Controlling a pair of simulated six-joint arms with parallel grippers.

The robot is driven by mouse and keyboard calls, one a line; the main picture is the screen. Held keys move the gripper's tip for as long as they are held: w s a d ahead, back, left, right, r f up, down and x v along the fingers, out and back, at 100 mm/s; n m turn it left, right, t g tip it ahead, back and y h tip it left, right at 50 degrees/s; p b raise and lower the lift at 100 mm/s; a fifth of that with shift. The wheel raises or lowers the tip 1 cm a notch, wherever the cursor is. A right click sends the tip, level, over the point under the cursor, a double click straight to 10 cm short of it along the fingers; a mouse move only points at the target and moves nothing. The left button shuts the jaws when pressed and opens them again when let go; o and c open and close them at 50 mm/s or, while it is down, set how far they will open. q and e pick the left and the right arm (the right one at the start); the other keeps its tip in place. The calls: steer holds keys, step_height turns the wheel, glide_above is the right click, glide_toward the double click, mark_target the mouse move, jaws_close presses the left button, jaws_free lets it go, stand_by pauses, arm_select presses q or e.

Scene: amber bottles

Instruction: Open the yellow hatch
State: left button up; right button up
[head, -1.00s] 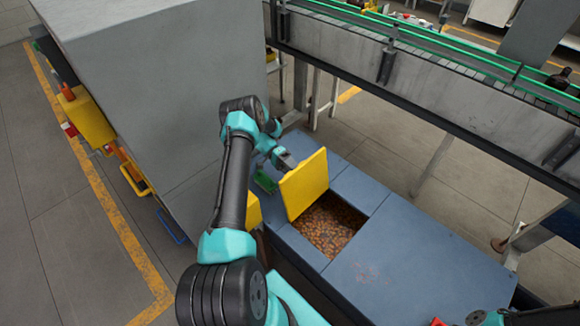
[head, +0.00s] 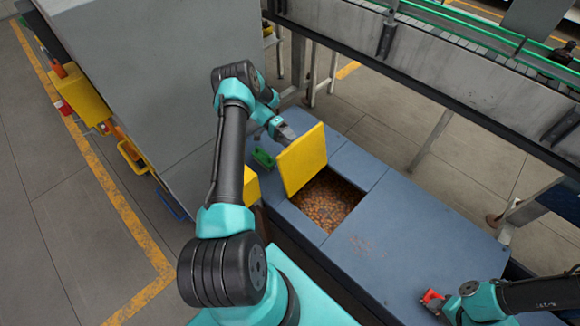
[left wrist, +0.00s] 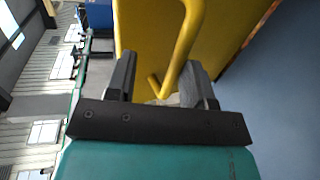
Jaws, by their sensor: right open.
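The yellow hatch (head: 302,160) stands tilted up at the left edge of a square opening in the blue-grey bench top. My left gripper (head: 284,135) is behind the panel's upper left, on its handle side. In the left wrist view, the yellow bar handle (left wrist: 188,40) on the hatch (left wrist: 235,35) passes between the fingers of my left gripper (left wrist: 160,85), which are apart with a gap beside the bar. My right gripper (head: 450,306) is open low at the right, beside a red piece (head: 432,297) on the bench; its fingertips are hard to make out.
The opening shows many small brown-amber pieces (head: 325,200) inside. A green piece (head: 263,158) sits left of the hatch. A large grey cabinet (head: 150,80) stands at the left, and a conveyor (head: 440,75) crosses behind. The bench top (head: 400,235) right of the opening is mostly clear.

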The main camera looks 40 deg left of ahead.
arm_select(q)
steer(key=s+d+r, duration=0.2)
steer(key=s+d, duration=0.9)
steer(key=shift+s+d, duration=0.15)
steer(key=shift+d, duration=0.1)
steer(key=shift+a, duration=0.15)
